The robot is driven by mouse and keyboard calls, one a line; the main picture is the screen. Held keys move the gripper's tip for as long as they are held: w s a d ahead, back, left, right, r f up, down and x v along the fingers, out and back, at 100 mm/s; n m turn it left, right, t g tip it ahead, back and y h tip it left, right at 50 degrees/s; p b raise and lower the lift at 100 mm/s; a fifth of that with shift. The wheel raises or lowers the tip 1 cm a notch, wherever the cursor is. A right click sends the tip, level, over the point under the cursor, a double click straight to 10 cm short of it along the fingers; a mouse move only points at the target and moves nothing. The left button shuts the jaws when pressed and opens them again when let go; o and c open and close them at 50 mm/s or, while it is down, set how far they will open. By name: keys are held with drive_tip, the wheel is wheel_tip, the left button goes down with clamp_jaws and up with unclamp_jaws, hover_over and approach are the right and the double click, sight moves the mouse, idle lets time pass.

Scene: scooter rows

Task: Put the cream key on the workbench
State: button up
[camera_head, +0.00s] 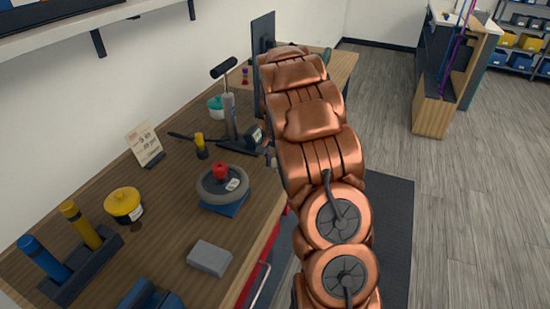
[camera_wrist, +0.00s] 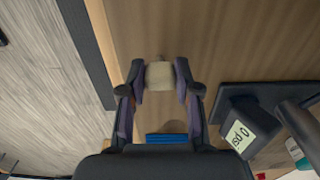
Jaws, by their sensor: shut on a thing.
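In the wrist view my gripper (camera_wrist: 160,78) is shut on the cream key (camera_wrist: 159,74), a pale block-like piece between the two fingertips. The key is over the brown wooden top of the workbench (camera_wrist: 220,45), near its edge. I cannot tell whether it touches the wood. In the head view the workbench (camera_head: 165,225) runs along the wall. My copper arm reaches over its right side and hides the key and most of my gripper there.
A floor pump (camera_head: 229,115) stands near my gripper; its gauge (camera_wrist: 238,132) is close on the right in the wrist view. A small wheel (camera_head: 207,190) with a red knob, a yellow pot (camera_head: 123,204) and a grey block (camera_head: 209,258) are on the bench. Bare wood lies between them.

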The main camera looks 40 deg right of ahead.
sight(275, 159)
drive_tip(key=shift+f, duration=0.15)
drive_tip(key=o, duration=0.9)
drive_tip(key=shift+c, duration=0.2)
wheel_tip(275, 159, up, 11)
drive_tip(key=b, duration=0.3)
drive_tip(key=s+a+r+n, duration=0.2)
drive_tip(key=s+a+r, duration=0.1)
drive_tip(key=s+a, duration=0.4)
drive_tip(key=s+a+f+n, duration=0.2)
drive_tip(key=s+a, duration=0.4)
drive_tip(key=s, duration=0.3)
drive_tip(key=s+a+f+n+g, duration=0.1)
drive_tip(key=s+a+f+n, duration=0.1)
drive_tip(key=s+a+n, duration=0.2)
drive_tip(key=s+a+f+n, duration=0.2)
drive_tip(key=s+a+n, duration=0.2)
drive_tip(key=s+a, duration=0.5)
drive_tip(key=s, duration=0.7)
drive_tip(key=shift+a+g, duration=0.25)
drive_tip(key=shift+g, duration=0.15)
